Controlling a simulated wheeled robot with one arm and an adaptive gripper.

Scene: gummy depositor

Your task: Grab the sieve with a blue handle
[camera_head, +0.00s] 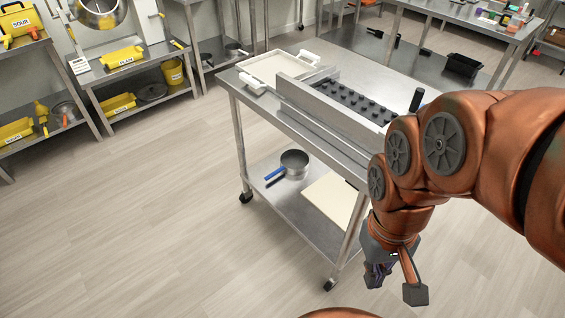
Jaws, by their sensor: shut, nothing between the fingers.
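A round metal pot-shaped piece (294,163) with a blue handle (275,174) stands on the lower shelf of the steel cart in the middle of the view. Its inside looks dark, and I cannot tell from here whether it has a mesh. The handle points to the lower left, toward the shelf's edge. My gripper (376,280) hangs at the lower right, outside the cart and apart from the blue-handled piece. It is shut and empty.
The steel cart (247,98) carries a white tray (275,67) and a depositor with a dark studded plate (350,100). A cream board (328,200) lies on the lower shelf. A cart leg (345,243) stands near my gripper. Open floor (150,220) lies left.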

